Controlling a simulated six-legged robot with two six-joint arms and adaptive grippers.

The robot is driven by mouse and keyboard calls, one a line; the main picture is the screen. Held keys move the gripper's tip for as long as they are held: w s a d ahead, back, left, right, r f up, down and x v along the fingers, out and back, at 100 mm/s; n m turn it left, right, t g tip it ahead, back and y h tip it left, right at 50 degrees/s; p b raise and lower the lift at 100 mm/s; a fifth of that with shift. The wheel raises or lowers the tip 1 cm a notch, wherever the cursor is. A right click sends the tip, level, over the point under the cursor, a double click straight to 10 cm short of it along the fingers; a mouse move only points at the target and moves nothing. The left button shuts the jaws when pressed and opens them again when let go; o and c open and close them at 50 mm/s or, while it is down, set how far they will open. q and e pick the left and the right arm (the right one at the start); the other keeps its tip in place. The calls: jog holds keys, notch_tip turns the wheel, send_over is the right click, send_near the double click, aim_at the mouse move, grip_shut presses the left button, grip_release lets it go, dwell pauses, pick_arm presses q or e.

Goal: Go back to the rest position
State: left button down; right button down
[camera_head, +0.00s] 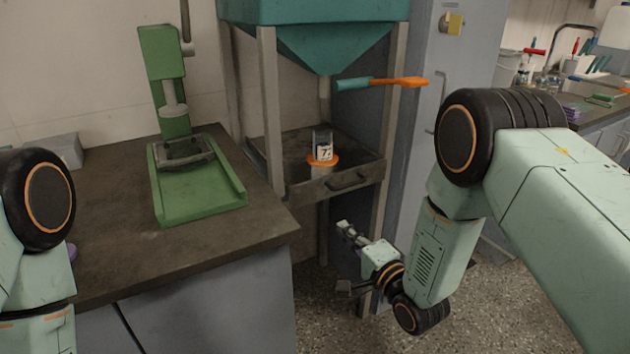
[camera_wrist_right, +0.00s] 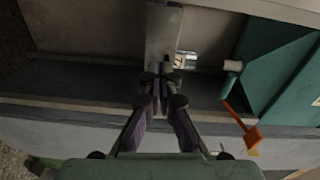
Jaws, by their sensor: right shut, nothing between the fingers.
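My right gripper (camera_head: 347,232) hangs low in front of the hopper stand in the head view, below the drawer-like tray and apart from it. In the right wrist view its two fingers (camera_wrist_right: 160,88) come together at the tips with nothing between them. My right arm reaches down from the right side. My left arm shows only in part at the left edge; its gripper is out of view.
A teal hopper (camera_head: 315,35) with an orange-handled lever (camera_head: 400,82) stands above a dark tray (camera_head: 345,181). A cup labelled 7 (camera_head: 323,152) sits in an orange ring there. A green press (camera_head: 172,200) stands on the left counter (camera_head: 110,250). Speckled floor is open below.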

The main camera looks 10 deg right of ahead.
jog(key=s+d+f+n+g+h, duration=0.2)
jog(key=s+f+n+g, duration=0.25)
jog(key=s+f, duration=0.35)
jog(key=s+d+f+n+g+h, duration=0.25)
jog(key=s+f+n+g, duration=0.2)
jog(key=s+f, duration=0.3)
jog(key=s+d+n+g+h+p, duration=0.1)
jog(key=s+g, duration=0.6)
jog(key=s, duration=1.9)
jog(key=d+n+p, duration=0.1)
jog(key=n+p, duration=0.1)
jog(key=shift+d+f+n+g, duration=0.2)
jog(key=shift+f+n+g, duration=0.1)
jog(key=shift+n+g, duration=0.1)
